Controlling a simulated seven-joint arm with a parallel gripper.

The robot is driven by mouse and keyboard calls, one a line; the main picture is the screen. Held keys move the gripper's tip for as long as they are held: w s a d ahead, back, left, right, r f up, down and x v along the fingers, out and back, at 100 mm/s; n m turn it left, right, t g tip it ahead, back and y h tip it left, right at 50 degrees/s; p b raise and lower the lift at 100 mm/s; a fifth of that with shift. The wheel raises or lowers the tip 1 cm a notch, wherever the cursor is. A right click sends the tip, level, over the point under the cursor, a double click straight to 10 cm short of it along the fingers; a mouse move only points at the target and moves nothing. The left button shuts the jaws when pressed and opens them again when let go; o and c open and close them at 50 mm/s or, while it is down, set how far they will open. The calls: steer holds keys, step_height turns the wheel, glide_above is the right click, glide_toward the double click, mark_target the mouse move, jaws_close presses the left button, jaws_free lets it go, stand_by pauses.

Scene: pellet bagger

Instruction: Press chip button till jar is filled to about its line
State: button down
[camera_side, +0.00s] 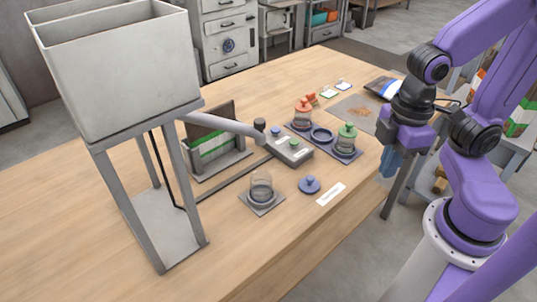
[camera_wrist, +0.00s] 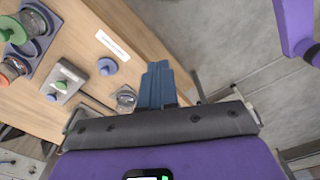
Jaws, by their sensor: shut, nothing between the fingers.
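The clear open jar (camera_side: 262,184) stands on a small grey square base below the hopper's spout (camera_side: 225,124); I see no clear fill in it, and its line is too small to make out. It also shows in the wrist view (camera_wrist: 126,98). The grey button box (camera_side: 290,151) has a blue button (camera_side: 276,131) and a green button (camera_side: 293,142); their labels are too small to read, so I cannot tell which is the chip button. My gripper (camera_side: 388,168) is shut and empty, right of the box and apart from it, by the table's right edge; its blue fingers show in the wrist view (camera_wrist: 157,82).
A tall two-part hopper (camera_side: 120,75) stands at the left. A blue knobbed lid (camera_side: 310,185) and a white label card (camera_side: 330,194) lie right of the jar. A tray (camera_side: 322,134) holds an orange-lidded jar (camera_side: 303,114) and a green-lidded jar (camera_side: 346,139). The front table is clear.

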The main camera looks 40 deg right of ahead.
steer(key=w+a+r+m, duration=0.2)
steer(key=w+a+m, duration=0.1)
steer(key=w, duration=0.7)
steer(key=m, duration=0.9)
glide_above(276, 129)
steer(key=s, duration=0.1)
steer(key=shift+d+f+t, duration=0.1)
steer(key=shift+f+t, duration=0.2)
steer(key=shift+f, duration=0.5)
steer(key=shift+f, duration=0.1)
steer(key=f, duration=1.3)
steer(key=shift+w+f, duration=0.4)
steer(key=shift+f, duration=0.1)
